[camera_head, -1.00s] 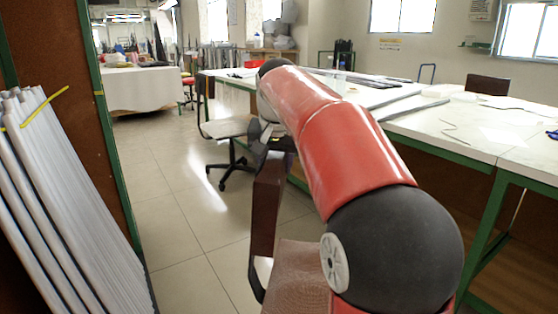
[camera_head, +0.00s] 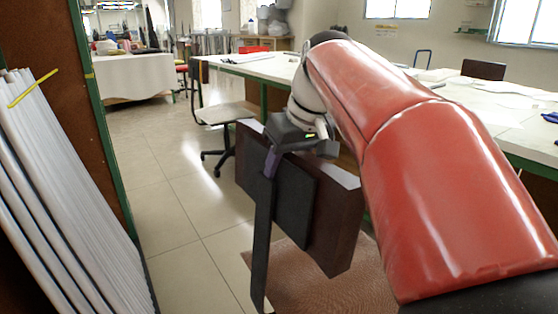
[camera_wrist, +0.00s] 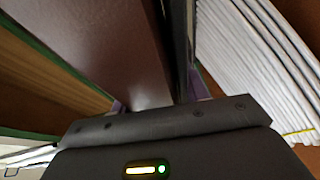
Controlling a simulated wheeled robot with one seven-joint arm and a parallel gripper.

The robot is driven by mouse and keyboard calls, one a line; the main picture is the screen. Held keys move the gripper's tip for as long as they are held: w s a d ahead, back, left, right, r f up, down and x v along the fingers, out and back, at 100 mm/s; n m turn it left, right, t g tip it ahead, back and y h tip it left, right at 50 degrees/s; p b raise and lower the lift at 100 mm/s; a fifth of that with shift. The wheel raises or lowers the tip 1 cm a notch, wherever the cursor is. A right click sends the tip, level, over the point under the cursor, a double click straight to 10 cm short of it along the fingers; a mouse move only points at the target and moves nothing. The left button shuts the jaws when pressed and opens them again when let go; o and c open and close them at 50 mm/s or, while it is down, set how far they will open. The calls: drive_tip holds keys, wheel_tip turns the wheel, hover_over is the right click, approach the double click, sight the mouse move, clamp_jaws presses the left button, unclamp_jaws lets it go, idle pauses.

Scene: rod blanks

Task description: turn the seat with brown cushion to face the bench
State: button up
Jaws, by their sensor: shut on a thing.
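The seat's brown cushion (camera_head: 320,285) shows at the bottom centre of the head view, partly hidden by its backrest and my arm. The dark brown backrest (camera_head: 337,232) stands upright above it, with a black panel and black support bar (camera_head: 262,240) on the side toward me. My gripper (camera_head: 284,158) is shut on the top of the backrest near the bar. In the wrist view the backrest (camera_wrist: 95,45) runs up from between the purple fingers (camera_wrist: 155,98). The white-topped bench (camera_head: 520,135) with green legs runs behind the seat and to the right, partly hidden by my arm.
A rack of white rods (camera_head: 60,190) stands close on the left beside a green-edged panel. Another swivel chair (camera_head: 222,113) stands behind the seat, by the bench. Tiled floor (camera_head: 165,190) is clear between rack and seat. A dark chair back (camera_head: 483,69) shows beyond the bench.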

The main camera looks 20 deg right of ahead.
sight(302, 152)
drive_tip(key=shift+o, duration=0.2)
drive_tip(key=shift+s, duration=0.2)
drive_tip(key=shift+c, duration=0.2)
drive_tip(key=o, duration=1.4)
drive_tip(key=p+v, duration=0.1)
drive_tip(key=v, duration=0.6)
drive_tip(key=shift+d+r, duration=0.1)
drive_tip(key=shift+r, duration=0.1)
drive_tip(key=shift+s+r, duration=0.1)
drive_tip(key=shift+s, duration=0.1)
